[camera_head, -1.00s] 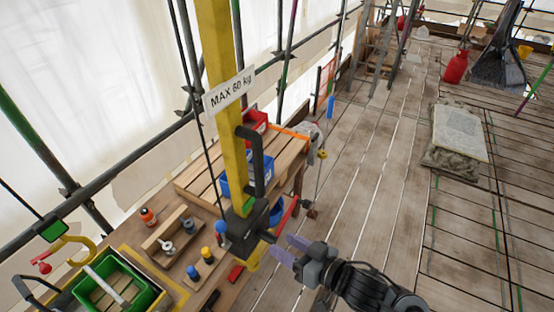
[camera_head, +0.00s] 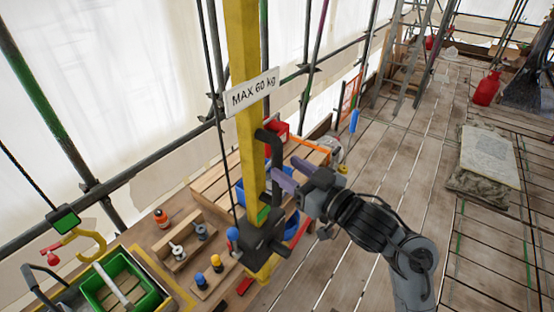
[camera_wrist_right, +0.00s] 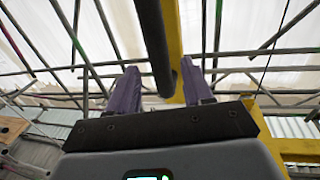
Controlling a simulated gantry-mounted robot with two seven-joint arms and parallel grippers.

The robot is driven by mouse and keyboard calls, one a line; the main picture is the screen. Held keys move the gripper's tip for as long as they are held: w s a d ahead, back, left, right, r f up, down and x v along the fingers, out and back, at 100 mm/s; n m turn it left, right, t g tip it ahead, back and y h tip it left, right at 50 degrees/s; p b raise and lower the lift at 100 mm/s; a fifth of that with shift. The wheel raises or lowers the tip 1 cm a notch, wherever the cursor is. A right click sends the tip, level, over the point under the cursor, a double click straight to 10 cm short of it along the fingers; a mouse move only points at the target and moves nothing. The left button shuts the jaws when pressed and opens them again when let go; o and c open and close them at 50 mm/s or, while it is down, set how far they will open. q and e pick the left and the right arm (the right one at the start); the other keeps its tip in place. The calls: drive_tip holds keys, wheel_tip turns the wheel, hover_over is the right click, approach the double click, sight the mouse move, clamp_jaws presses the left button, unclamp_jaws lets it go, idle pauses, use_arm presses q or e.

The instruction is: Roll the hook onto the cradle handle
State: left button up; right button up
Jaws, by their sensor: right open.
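The yellow hook (camera_head: 92,242) hangs at the left of the head view, with a red piece beside it and a green-screened unit (camera_head: 63,219) above. Below it is a green tub (camera_head: 139,302) with a pale bar across it. A dark curved handle (camera_head: 38,272) rises at the tub's left; I take this to be the cradle handle. The hook appears apart from it. My right gripper (camera_head: 283,184) is open at the black crank-like handle (camera_head: 274,143) on the yellow post. In the wrist view the black bar (camera_wrist_right: 153,45) lies between the purple fingers, with no clear grip. My left gripper is out of view.
The yellow post (camera_head: 250,150) bears a "MAX 60 kg" sign (camera_head: 252,92) and a black block (camera_head: 262,235) low down. The wooden bench (camera_head: 142,236) holds bottles and small parts. Blue and red bins stand behind the post.

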sight(281, 165)
drive_tip(key=shift+p+x, duration=0.3)
drive_tip(key=shift+x, duration=1.95)
clamp_jaws()
